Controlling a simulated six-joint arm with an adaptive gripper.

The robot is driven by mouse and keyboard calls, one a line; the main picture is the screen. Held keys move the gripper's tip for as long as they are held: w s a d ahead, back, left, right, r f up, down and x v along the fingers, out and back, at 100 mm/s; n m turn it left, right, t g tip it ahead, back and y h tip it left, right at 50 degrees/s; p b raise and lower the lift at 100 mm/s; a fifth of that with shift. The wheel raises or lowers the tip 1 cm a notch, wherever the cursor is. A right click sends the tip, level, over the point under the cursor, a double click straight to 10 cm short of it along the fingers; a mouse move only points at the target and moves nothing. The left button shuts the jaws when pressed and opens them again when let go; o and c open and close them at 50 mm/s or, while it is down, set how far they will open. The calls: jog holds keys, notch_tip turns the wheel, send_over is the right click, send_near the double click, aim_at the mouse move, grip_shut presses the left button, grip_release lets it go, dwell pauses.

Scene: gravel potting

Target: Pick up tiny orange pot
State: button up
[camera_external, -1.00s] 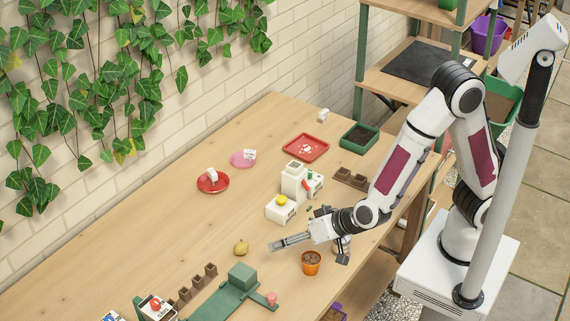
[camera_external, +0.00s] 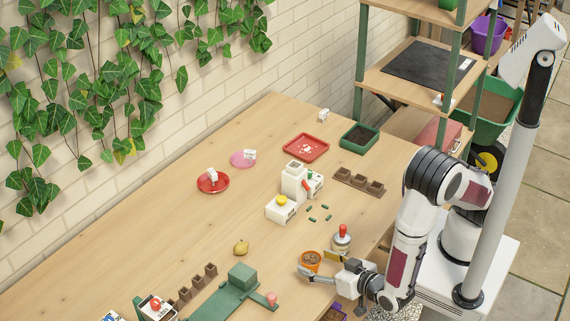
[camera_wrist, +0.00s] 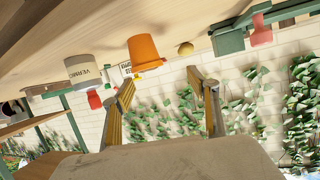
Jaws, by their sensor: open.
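The tiny orange pot (camera_external: 311,265) stands upright near the table's front edge, with brown filling showing at its top. My gripper (camera_external: 318,268) is low beside the pot, reaching in from the front right. Its fingers are open and apart. In the wrist view, which is upside down, the orange pot (camera_wrist: 145,52) lies just beyond the open fingertips (camera_wrist: 163,76), nearer the left finger. Nothing is held. I cannot tell whether a finger touches the pot.
A canister with a red top (camera_external: 342,240) stands close behind my gripper. A white scale-like box (camera_external: 281,209) stands farther back. The table between the fruit and pot is clear.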

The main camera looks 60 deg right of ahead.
aim_at(317, 265)
jog(key=shift+s+d+f+n+t, duration=0.15)
jog(key=shift+s+f+t, duration=0.1)
jog(key=shift+s+t, duration=0.25)
jog(key=shift+s+d+f+n+t, duration=0.1)
jog(key=shift+s+f+n+t, duration=0.15)
jog(key=shift+s, duration=0.3)
jog(key=shift+s+d+f+n+t, duration=0.1)
jog(key=shift+s+d+f+t, duration=0.1)
jog(key=shift+s+t, duration=0.3)
jog(key=shift+x, duration=1.3)
jog(key=shift+w+d+f, duration=0.25)
jog(key=shift+w+d, duration=0.05)
jog(key=shift+w, duration=0.35)
jog(key=shift+w+d+f, duration=0.25)
jog(key=shift+w, duration=0.45)
jog(key=shift+x, duration=1.05)
jog(key=c, duration=1.3)
